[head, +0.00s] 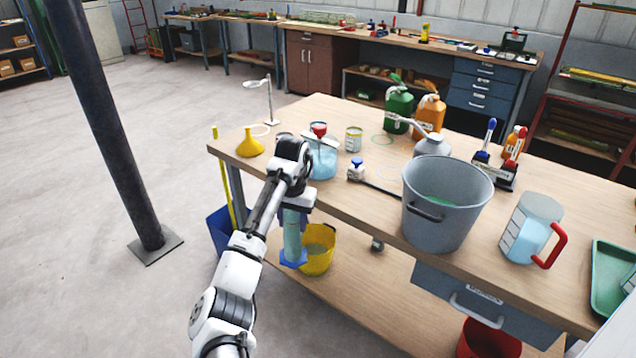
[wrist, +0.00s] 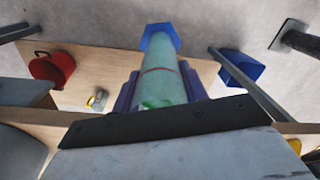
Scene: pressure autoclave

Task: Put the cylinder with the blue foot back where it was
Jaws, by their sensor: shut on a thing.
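The cylinder with the blue foot is a clear, pale green tube (head: 292,232) with a hexagonal blue foot (head: 293,258). My gripper (head: 295,206) is shut around the tube and holds it in the air near the front left edge of the workbench (head: 385,235). The foot is down in the head view. In the wrist view the tube (wrist: 165,88) lies between the purple fingers of my gripper (wrist: 160,92), with a red band, green contents near the gripper, and the foot (wrist: 160,38) at the far end. The tube's upper end is hidden.
A yellow bucket (head: 319,258) stands on the lower shelf (head: 375,295) behind the cylinder. On the bench are a blue-liquid beaker (head: 323,162), a yellow funnel (head: 250,145), a tin (head: 353,139), a large grey bucket (head: 430,225) and a red-handled jug (head: 530,230).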

